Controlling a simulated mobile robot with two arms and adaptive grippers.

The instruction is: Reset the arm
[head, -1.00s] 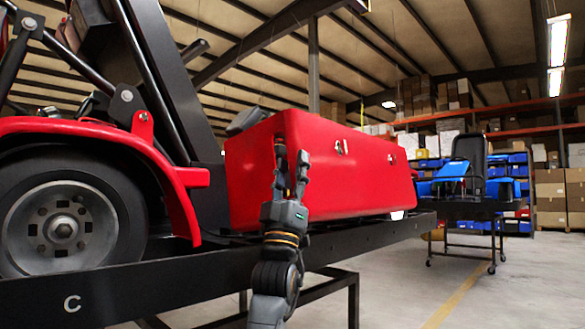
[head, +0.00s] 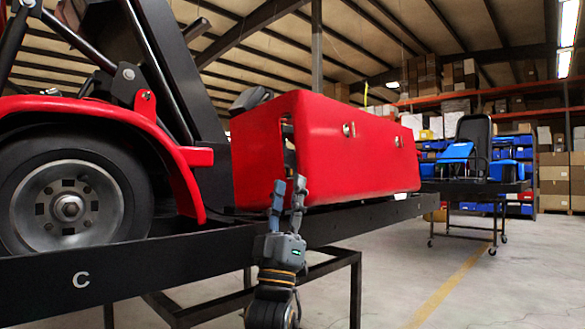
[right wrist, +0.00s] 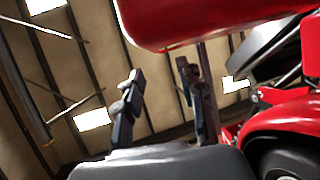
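My right gripper (head: 288,194) is in the middle of the head view, fingers pointing up with a gap between them. It is in front of the lower edge of the red kart body (head: 350,150), with nothing between its fingers. In the right wrist view my right gripper (right wrist: 160,90) also shows open and empty, with the red body (right wrist: 180,20) above it. I cannot tell if a finger touches the red body. My left gripper is in neither view.
The kart with its black wheel (head: 70,205) stands on a black stand (head: 150,270) marked C. A second stand with blue parts and a black seat (head: 473,140) is at the right. Shelves with boxes (head: 450,95) line the back. The floor at right (head: 480,290) is clear.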

